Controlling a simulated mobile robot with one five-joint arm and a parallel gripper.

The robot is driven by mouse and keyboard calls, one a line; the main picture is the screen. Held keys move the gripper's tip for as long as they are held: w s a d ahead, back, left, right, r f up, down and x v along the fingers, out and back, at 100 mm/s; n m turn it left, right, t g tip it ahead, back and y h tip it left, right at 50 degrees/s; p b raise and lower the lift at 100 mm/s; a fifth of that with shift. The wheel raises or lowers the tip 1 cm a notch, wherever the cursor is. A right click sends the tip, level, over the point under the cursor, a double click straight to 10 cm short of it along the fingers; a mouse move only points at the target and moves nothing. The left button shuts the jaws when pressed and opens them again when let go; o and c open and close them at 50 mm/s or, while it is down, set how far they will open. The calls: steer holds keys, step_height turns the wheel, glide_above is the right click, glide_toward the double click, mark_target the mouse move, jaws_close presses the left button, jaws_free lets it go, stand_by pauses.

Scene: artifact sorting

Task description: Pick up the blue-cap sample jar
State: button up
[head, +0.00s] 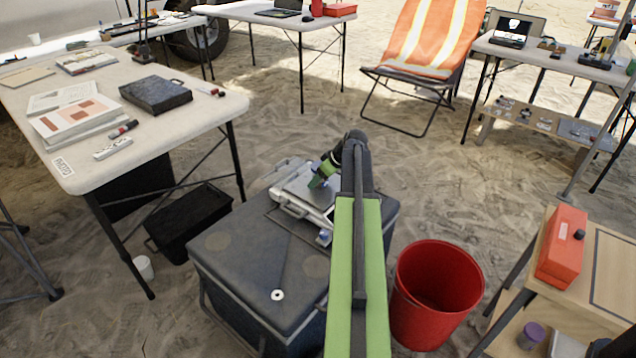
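My arm reaches over the right side of the box, and my gripper (318,183) points down and left above the pale case. The gripper is up-picture from the blue-topped item and apart from it. Its fingers are too small to read, and I see nothing clearly held.
A white ring-shaped item (277,295) lies on the box's near part. A red bucket (436,292) stands right of my arm. A wooden stand (540,240) holds a red case (562,247) and, lower, a purple-capped jar (531,335). A white table (195,110) stands left.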

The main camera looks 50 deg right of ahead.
steer(key=c, duration=1.3)
steer(key=r+p, duration=0.3)
steer(key=s+r+p, duration=0.1)
steer(key=r+p, duration=0.1)
steer(key=shift+d+r, duration=0.15)
steer(key=shift+r, duration=0.05)
steer(key=s+d+r+p, duration=0.3)
steer(key=s+r+p, duration=0.2)
steer(key=s, duration=0.5)
steer(key=shift+d+r+p, duration=0.35)
steer(key=shift+p, duration=0.25)
